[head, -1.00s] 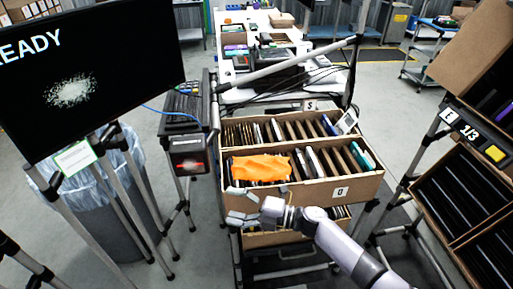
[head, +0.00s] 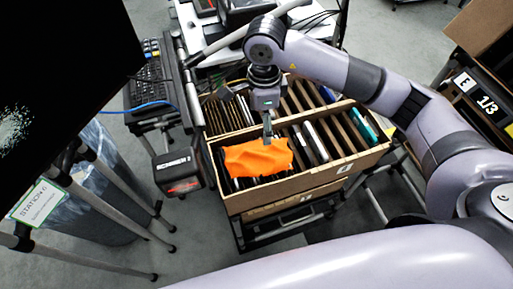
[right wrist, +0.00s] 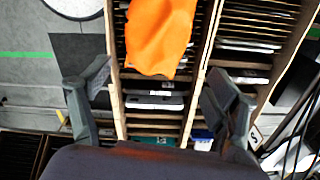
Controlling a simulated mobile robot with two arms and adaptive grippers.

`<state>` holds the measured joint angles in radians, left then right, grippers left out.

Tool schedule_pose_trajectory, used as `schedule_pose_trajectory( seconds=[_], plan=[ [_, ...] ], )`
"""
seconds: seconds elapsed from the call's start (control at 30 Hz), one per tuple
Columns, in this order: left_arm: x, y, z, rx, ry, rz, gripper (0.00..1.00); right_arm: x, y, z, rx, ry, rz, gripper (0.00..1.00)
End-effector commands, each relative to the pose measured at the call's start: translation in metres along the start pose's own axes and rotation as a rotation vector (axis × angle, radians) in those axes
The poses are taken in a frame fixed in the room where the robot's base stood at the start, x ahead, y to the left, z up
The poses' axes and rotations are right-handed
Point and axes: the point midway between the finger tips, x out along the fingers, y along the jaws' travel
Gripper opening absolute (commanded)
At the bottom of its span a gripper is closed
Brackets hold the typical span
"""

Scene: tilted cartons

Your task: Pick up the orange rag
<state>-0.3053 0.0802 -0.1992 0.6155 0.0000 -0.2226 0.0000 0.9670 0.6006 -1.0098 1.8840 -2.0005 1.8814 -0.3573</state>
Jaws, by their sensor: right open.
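The orange rag (head: 256,160) lies crumpled over the left part of the front compartment of a tilted carton (head: 297,185), on top of the upright items. It also shows at the top of the right wrist view (right wrist: 160,36). My right gripper (head: 267,136) points down just above the rag's far edge in the head view. In the right wrist view its two fingers (right wrist: 160,100) are spread wide with nothing between them, and the rag lies beyond the fingertips. I cannot tell whether a finger touches the rag. My left gripper is not in view.
A dark screen (head: 60,70) stands at the left, with a keyboard (head: 150,85) and a scanner (head: 180,172) beside the carton. Another carton rack (head: 487,95) stands at the right. A bin with a clear liner (head: 100,190) is below the screen.

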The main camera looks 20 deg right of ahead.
Motion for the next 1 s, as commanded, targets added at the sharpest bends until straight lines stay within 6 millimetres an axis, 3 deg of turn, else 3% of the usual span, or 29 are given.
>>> schedule_pose_trajectory(
  seconds=[0.17, 0.33, 0.57, 0.8, 1.0],
  plan=[
    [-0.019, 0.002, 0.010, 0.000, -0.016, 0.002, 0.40, 0.038, 0.002, 0.000, 0.002, 0.000, 0.008, 0.82],
    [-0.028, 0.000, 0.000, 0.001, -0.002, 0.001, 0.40, 0.070, 0.002, 0.001, 0.002, -0.002, 0.006, 0.82],
    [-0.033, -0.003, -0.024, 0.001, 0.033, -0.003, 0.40, 0.089, 0.001, 0.001, 0.002, -0.004, 0.002, 0.82],
    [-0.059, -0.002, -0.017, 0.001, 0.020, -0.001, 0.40, 0.118, 0.009, 0.003, 0.002, -0.003, 0.008, 0.82],
    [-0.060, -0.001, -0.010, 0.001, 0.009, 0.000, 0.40, 0.140, 0.007, 0.003, 0.001, -0.004, 0.003, 0.82]
  ],
)
